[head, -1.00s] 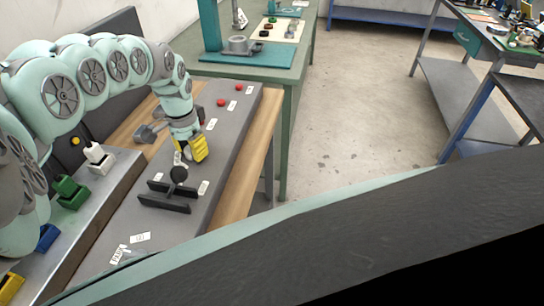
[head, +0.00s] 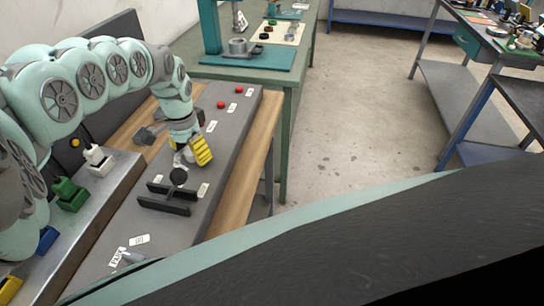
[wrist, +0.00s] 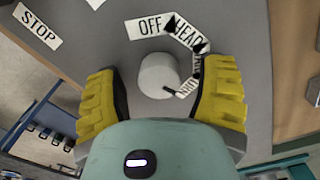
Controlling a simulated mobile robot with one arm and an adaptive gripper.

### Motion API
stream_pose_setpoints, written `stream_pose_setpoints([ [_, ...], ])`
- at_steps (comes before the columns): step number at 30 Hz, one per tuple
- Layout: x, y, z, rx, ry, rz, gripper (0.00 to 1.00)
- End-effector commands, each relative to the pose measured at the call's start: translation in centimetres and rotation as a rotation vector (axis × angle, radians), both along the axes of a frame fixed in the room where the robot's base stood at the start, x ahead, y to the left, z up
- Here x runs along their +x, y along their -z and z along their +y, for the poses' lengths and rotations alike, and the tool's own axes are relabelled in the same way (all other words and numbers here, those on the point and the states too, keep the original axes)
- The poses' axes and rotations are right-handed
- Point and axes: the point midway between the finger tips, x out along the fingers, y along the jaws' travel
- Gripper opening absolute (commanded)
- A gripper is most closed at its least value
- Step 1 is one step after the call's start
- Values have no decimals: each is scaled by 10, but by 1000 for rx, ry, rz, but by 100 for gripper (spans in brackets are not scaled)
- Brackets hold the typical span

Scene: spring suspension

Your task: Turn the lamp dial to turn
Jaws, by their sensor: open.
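The lamp dial (wrist: 158,75) is a pale round knob on the grey panel in the wrist view. A small dark mark shows at its lower right edge, near the label read as TURN (wrist: 187,88). The OFF label (wrist: 150,26) and HEAD label (wrist: 187,34) lie above it, with another label, partly unreadable, between HEAD and TURN. My gripper (wrist: 165,85) is open, with its yellow fingers on either side of the dial; contact is not clear. In the head view my gripper (head: 197,153) is low over the panel, and its fingers and wrist largely hide the dial.
A black lever between two dark rails (head: 168,198) stands just in front of my gripper. Two red buttons (head: 221,104) sit farther back on the panel. Coloured switches (head: 68,194) line the metal ledge at left. A STOP label (wrist: 37,26) shows in the wrist view.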

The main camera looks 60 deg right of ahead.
Motion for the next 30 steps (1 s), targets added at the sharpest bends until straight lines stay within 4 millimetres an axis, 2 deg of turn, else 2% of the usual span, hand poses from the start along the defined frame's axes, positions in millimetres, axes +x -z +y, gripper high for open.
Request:
stream_pose_setpoints([
  [6, 0, -3, -1, -2, 0, -1, 70],
  [11, 3, -20, -1, -5, -3, -5, 70],
  [14, 3, -35, 1, -1, -2, -6, 70],
  [22, 3, -91, 0, -4, -4, -7, 70],
  [27, 1, -112, -1, -5, -2, -2, 70],
  [30, 0, -117, 0, 0, -2, 2, 70],
])
